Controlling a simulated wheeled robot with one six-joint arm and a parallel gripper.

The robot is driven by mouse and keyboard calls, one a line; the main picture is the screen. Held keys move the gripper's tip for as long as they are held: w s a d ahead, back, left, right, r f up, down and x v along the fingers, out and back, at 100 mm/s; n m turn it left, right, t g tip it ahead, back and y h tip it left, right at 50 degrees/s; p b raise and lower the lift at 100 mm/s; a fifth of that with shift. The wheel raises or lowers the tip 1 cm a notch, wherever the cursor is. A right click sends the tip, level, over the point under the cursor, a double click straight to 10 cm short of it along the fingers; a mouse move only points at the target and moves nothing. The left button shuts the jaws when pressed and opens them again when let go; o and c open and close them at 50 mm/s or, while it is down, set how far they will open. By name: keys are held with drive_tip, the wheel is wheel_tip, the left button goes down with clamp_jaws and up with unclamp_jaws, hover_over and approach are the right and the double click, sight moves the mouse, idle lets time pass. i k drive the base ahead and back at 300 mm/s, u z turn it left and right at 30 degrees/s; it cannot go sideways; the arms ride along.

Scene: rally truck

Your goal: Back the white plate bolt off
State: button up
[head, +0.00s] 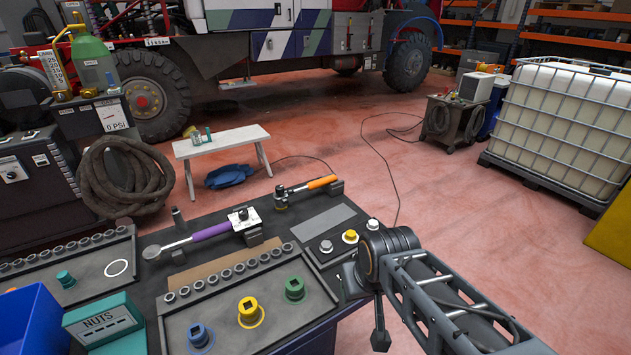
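A dark plate (338,257) on the near right part of the bench carries three bolts in a row. I cannot make out my gripper's fingers in this view.
A purple-handled wrench (211,231) and an orange-handled tool (308,186) lie on holders behind. A socket tray (318,310) holds blue, yellow and green sockets. A blue bin (32,322) and a NUTS box (103,320) stand at lower left. Open floor lies beyond the bench.

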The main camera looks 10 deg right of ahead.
sight(372, 225)
drive_tip(key=z, duration=0.15)
drive_tip(key=k, duration=0.5)
drive_tip(key=z, duration=1.2)
drive_tip(key=i, duration=0.95)
drive_tip(key=u, duration=1.8)
